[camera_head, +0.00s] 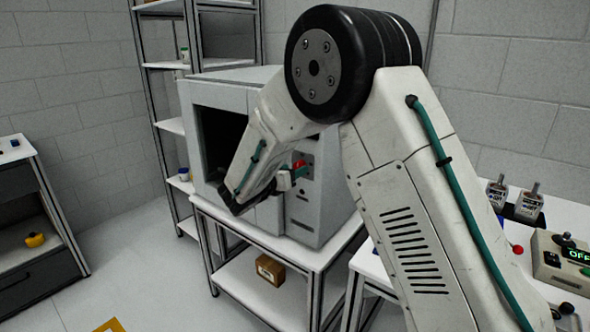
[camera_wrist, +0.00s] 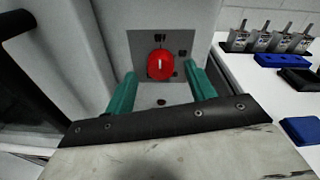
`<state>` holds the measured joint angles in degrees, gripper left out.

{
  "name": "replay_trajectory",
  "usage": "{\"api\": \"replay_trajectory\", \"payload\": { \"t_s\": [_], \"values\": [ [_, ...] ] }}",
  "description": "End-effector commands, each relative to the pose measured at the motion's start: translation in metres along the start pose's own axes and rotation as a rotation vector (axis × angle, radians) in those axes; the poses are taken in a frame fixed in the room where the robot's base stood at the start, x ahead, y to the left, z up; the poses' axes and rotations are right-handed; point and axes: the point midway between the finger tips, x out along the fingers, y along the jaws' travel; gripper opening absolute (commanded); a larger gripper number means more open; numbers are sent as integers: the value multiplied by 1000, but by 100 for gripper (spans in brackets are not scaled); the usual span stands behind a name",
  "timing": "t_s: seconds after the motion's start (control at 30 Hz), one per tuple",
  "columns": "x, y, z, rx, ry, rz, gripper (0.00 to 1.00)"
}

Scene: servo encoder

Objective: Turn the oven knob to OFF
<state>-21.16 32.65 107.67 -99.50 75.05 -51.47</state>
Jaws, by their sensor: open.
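The oven (camera_head: 235,88) is a light grey box with a dark window, standing on a white table. Its red knob (camera_wrist: 160,65) has a white pointer line and sits on a grey plate on the panel. In the wrist view the line looks about upright; the small labels around it are too small to read. The knob also shows in the head view (camera_head: 299,164), partly covered by my gripper. My gripper (camera_wrist: 162,88) is open, its teal fingers to the left and right below the knob in the picture. The gap between them is empty. I cannot tell whether they touch the panel.
A shelf rack (camera_head: 165,65) stands behind the oven. A brown box (camera_head: 270,269) lies on the table's lower shelf. On the right, another table holds several toggle switches (camera_wrist: 262,38), blue blocks (camera_wrist: 283,61) and a control box (camera_head: 562,258).

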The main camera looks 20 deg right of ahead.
Motion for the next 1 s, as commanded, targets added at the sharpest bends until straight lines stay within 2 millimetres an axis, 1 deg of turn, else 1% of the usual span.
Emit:
{"api": "replay_trajectory", "payload": {
  "t_s": [0.03, 0.1, 0.2, 0.3, 0.47, 0.73, 0.8, 0.87, 0.97, 1.0],
  "values": [
    [-10, 1, 0, 0, -1, 4, 55],
    [-23, 1, 1, 0, -1, 3, 55],
    [-39, 1, 1, 0, -1, 4, 55],
    [-50, 1, 1, 0, -1, 3, 55],
    [-57, 1, 1, 0, -1, 1, 55],
    [-57, 1, 1, 5, -1, 1, 55],
    [-57, 1, 0, 33, 0, 2, 55],
    [-57, -3, -6, 82, 27, -14, 55],
    [-60, -22, -34, 169, 115, -82, 55],
    [-63, -34, -43, 217, 157, -120, 55]
  ]
}}
